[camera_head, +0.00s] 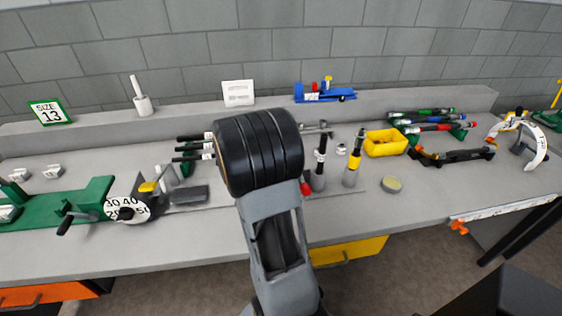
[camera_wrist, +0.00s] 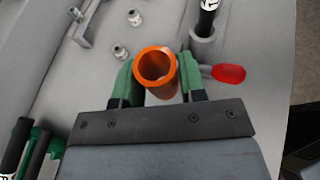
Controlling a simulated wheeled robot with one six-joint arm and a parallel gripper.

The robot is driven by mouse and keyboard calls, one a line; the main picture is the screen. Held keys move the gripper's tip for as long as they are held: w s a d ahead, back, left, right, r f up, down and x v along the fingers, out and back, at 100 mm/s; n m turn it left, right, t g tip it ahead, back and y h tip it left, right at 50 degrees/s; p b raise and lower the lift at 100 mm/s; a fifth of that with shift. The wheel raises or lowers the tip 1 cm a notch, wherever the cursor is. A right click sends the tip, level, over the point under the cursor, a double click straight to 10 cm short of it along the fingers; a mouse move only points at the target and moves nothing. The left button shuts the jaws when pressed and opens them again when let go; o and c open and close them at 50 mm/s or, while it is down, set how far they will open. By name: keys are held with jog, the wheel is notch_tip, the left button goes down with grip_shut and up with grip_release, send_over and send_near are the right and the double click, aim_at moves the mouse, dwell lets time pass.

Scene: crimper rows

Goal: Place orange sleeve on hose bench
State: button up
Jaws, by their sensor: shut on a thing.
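The orange sleeve (camera_wrist: 157,72) is a short open tube. In the wrist view it sits between the two green jaws of my gripper (camera_wrist: 159,82), which is shut on it. Its open round end faces the camera. The grey hose bench (camera_head: 225,232) spans the head view, and its top (camera_wrist: 105,82) lies beneath the sleeve in the wrist view. I cannot tell the gap between sleeve and bench. In the head view my arm hides both the gripper and the sleeve.
A red handle (camera_wrist: 228,73) is close right of the jaws. A black-topped post stands in a grey socket (camera_wrist: 201,46) beyond. Small metal fittings (camera_wrist: 120,52) lie ahead. A green machine with a dial (camera_head: 126,208) is left; a yellow bin (camera_head: 385,143) is right.

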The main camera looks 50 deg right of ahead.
jog(key=w+d+f, duration=0.9)
jog(key=shift+w+d, duration=0.1)
jog(key=shift+d, duration=0.05)
jog(key=shift+w+d+f, duration=0.15)
jog(key=shift+d+f, duration=0.05)
jog(key=shift+f, duration=0.05)
jog(key=shift+f+p, duration=0.3)
jog(key=shift+f, duration=1.25)
jog(key=shift+f, duration=0.1)
jog(key=shift+f, duration=0.15)
jog(key=o, duration=0.9)
